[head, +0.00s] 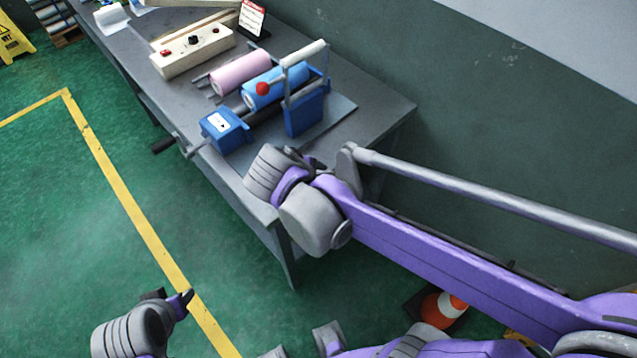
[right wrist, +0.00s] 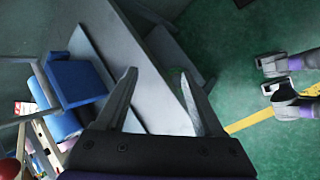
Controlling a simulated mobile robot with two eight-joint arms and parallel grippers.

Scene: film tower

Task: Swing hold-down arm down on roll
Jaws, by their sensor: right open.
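The grey hold-down arm (head: 305,53) stands raised, with its light crossbar above the blue stand (head: 306,112) on the bench. A red knob (head: 262,89) shows in front of the blue roll (head: 283,84); how it joins the arm is unclear. The pink roll (head: 240,71) lies beside the blue one. My right gripper (head: 305,158) is open and empty near the bench's front edge, apart from the stand; its spread fingers also show in the right wrist view (right wrist: 165,100). My left gripper (head: 170,295) looks open and empty, low over the floor at the bottom left.
A blue crank box (head: 223,130) sits at the front of the grey bench (head: 160,90). A control box (head: 192,52) and a small sign (head: 252,18) stand behind. A traffic cone (head: 443,308) is on the floor below my right arm. The wall closes off the bench's right side.

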